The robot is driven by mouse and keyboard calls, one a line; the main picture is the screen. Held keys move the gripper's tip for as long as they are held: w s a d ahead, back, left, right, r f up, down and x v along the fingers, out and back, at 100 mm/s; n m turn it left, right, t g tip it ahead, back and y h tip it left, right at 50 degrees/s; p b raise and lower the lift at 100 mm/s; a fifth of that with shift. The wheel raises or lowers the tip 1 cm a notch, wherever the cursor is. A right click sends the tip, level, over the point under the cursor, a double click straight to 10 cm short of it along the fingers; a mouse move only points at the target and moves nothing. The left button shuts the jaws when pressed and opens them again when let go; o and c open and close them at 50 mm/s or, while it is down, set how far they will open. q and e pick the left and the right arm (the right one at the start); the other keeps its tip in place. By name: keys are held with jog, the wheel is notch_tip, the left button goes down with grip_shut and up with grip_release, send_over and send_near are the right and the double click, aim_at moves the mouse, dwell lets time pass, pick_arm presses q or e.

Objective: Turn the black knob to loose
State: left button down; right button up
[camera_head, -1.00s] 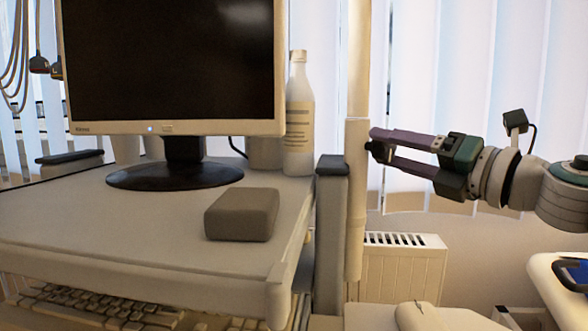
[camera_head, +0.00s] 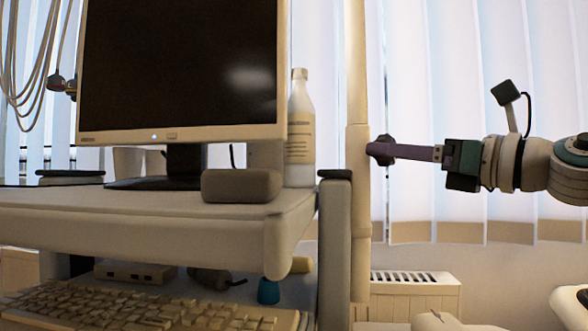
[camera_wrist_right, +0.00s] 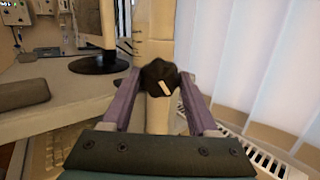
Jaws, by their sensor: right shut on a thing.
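The black knob (camera_wrist_right: 160,76) is on the side of the pale vertical pole (camera_head: 358,200), and a light mark shows on its face in the right wrist view. In the head view the knob (camera_head: 384,150) shows only in part, behind the fingers at the pole. My right gripper (camera_head: 378,149) reaches in from the right, level with the knob. Its two purple fingers lie on either side of the knob in the right wrist view (camera_wrist_right: 160,92), shut on it. The exact contact points are hard to see. My left gripper is not in view.
A monitor (camera_head: 180,70) and a grey block (camera_head: 241,186) stand on the cart top (camera_head: 130,215), with a white bottle (camera_head: 300,130) near the pole. A keyboard (camera_head: 150,308) lies below. A radiator (camera_head: 415,295) and vertical blinds (camera_head: 450,60) are behind.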

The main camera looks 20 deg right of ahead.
jog(key=shift+n, duration=0.4)
jog(key=o, duration=1.4)
jog(key=shift+c, duration=0.2)
jog(key=b+v, duration=0.3)
jog(key=v, duration=0.7)
jog(key=shift+b, duration=0.4)
jog(key=shift+w, duration=0.1)
